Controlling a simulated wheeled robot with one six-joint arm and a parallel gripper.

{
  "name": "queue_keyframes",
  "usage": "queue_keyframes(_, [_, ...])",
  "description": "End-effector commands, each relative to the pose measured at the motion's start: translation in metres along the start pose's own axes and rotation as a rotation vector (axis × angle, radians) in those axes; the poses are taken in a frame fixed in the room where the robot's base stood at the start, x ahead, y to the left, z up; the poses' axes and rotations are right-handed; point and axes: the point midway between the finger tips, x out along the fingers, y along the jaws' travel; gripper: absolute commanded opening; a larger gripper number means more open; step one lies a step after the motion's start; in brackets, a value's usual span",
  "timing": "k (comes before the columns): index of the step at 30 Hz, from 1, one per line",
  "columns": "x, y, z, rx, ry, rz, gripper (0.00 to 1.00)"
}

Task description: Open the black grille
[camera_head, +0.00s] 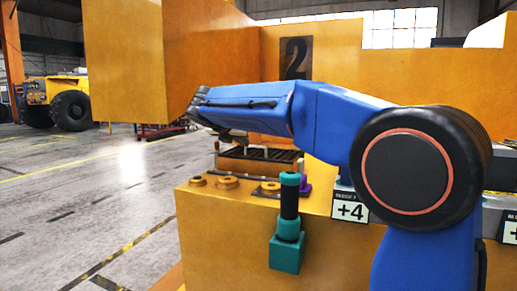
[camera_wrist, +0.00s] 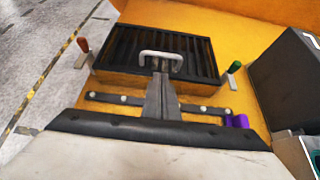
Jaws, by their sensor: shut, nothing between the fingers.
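The black grille (camera_wrist: 118,45) is a dark slatted panel lying flat on the orange surface, in the upper middle of the wrist view. It also shows small in the head view (camera_head: 258,157), beneath the end of my arm and partly hidden. A pale bar handle (camera_wrist: 147,54) stands at its middle. My gripper (camera_wrist: 162,68) is shut and empty, its fingertips at the handle in the picture. I cannot tell whether they touch it. A red-handled latch (camera_wrist: 83,45) sits left of the grille and a green-handled one (camera_wrist: 234,67) right.
A dark strip with bolts (camera_wrist: 105,98) and a purple piece (camera_wrist: 238,121) lie on the near side of the grille. A teal and black post (camera_head: 288,205) stands at the orange block's front edge. A dark box (camera_wrist: 285,80) stands right of the grille.

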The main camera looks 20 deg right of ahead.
Motion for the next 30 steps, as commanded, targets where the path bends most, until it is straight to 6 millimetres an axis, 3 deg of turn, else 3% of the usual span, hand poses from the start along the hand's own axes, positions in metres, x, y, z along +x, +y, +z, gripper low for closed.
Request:
queue_keyframes(5, [0.014, 0.000, -0.001, -0.002, 0.001, -0.003, 0.00])
queue_keyframes(18, [0.082, -0.001, 0.000, 0.000, 0.001, -0.002, 0.00])
queue_keyframes(24, [0.097, 0.000, 0.000, 0.000, 0.000, -0.002, 0.00])
queue_keyframes(30, [0.100, 0.000, 0.000, 0.000, 0.000, 0.000, 0.00])
